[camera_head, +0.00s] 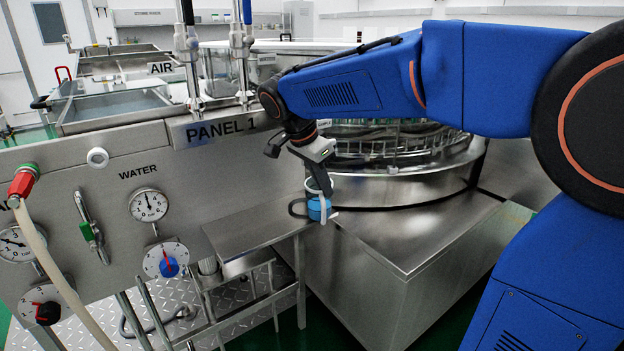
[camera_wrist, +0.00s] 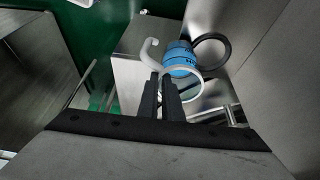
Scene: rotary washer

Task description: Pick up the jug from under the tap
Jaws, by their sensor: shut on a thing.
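The jug (camera_head: 315,208) shows as a small blue body with pale, ring-like and curved parts and a dark loop at its left. The fingers are close together and shut on the pale curved part of the jug. I cannot tell whether its base touches the ledge. No tap spout is clear here.
The steel ledge (camera_head: 250,242) and panel with gauges (camera_head: 149,205) lie left of my gripper. The round washer (camera_head: 410,185) stands behind and right, with a steel cabinet (camera_head: 420,240) below. Green floor (camera_head: 350,330) shows in front.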

